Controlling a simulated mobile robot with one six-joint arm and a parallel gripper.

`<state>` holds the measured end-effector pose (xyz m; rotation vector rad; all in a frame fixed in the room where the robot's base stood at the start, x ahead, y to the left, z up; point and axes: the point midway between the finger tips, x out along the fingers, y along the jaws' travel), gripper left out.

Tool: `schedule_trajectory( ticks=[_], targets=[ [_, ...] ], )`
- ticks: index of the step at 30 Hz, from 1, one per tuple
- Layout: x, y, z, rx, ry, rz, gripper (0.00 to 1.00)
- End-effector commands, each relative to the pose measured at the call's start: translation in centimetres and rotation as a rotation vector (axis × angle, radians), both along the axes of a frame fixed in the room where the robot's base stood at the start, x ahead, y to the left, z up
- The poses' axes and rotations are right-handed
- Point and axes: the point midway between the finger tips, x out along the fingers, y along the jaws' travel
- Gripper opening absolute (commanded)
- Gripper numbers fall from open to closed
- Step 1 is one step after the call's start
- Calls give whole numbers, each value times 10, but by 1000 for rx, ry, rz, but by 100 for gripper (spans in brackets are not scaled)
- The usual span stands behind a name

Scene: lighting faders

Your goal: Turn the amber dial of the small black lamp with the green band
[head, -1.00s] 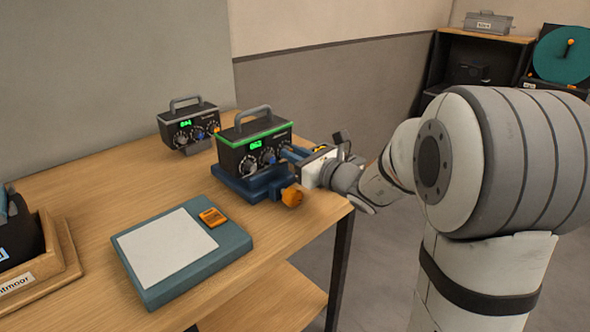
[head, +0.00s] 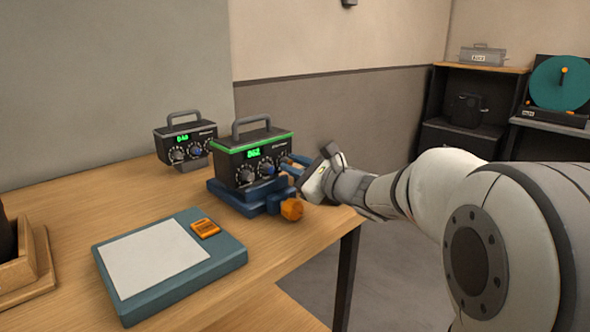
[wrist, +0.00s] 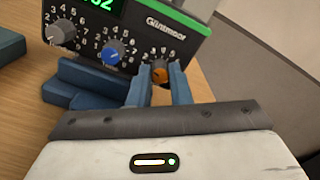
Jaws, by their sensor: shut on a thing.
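The small black lamp with the green band (head: 238,165) stands upright in a blue clamp-like holder (head: 236,197) on the table. It has a grey handle, a lit green display and a row of dials. My gripper (head: 290,162) reaches in from the right. In the wrist view its blue fingers (wrist: 159,80) are shut on the amber dial, one on each side. The fingers partly cover the dial's scale.
A similar black lamp without a green band (head: 185,142) stands behind to the left. An orange knob (head: 291,209) sticks out at the holder's front. A teal pad (head: 170,262) lies in front. A wooden tray (head: 22,270) is at the left edge.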

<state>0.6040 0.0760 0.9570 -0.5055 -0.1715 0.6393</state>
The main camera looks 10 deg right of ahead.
Motion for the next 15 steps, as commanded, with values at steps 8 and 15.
schedule_trajectory(
  ticks=[8, 15],
  targets=[
    [0, 0, 0, -1, 1, 0, 0],
    [0, 0, 0, 0, 1, 1, 36]
  ],
)
